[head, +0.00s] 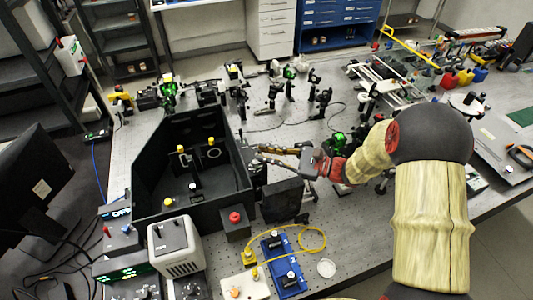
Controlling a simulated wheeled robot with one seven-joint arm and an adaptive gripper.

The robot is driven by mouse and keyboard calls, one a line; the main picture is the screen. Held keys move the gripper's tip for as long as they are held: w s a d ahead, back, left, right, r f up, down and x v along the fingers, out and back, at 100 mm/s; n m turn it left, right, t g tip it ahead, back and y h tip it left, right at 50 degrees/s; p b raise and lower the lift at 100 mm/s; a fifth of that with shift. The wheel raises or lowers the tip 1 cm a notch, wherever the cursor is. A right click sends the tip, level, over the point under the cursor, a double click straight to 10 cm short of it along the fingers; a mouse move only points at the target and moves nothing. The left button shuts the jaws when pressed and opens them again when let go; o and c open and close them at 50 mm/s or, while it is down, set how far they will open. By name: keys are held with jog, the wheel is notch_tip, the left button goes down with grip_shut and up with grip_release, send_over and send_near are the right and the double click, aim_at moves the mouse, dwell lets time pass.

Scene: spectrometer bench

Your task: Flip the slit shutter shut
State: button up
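The black open-topped spectrometer box (140,190) stands on the perforated bench at left of centre. My gripper (258,154) reaches in from the right, with its two fingers pointing left at the outside of the box's right wall. The fingers look spread apart, with nothing visible between them. A small dark assembly (257,172) sits at that wall, just below the fingertips. The slit shutter is too small and dark to pick out there, so I cannot tell its position or whether the fingers touch it.
A dark upright panel (283,200) stands just below my gripper. A red button box (235,218), a blue mount plate (282,265) and a coiled yellow fibre (312,238) lie nearer. Several optics mounts (322,102) stand behind. Bare bench shows between them.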

grip_shut()
jog(key=shift+r+p, duration=0.15)
jog(key=shift+p, duration=0.3)
jog(key=w+m+g+h+p, duration=0.1)
jog(key=m+p, duration=0.1)
jog(key=p, duration=0.3)
jog(key=w+m+g+h+p, duration=0.1)
jog(key=m+h+p, duration=0.1)
jog(key=p, duration=0.4)
jog(key=w+a+r+m+g+h+p, duration=0.1)
jog(key=m+g+p, duration=0.1)
jog(key=p, duration=0.3)
jog(key=shift+w+m+h+p, duration=0.15)
jog(key=shift+m+h+p, duration=0.15)
jog(key=shift+p, duration=0.05)
jog(key=shift+f, duration=0.1)
jog(key=shift+o, duration=0.7)
grip_release()
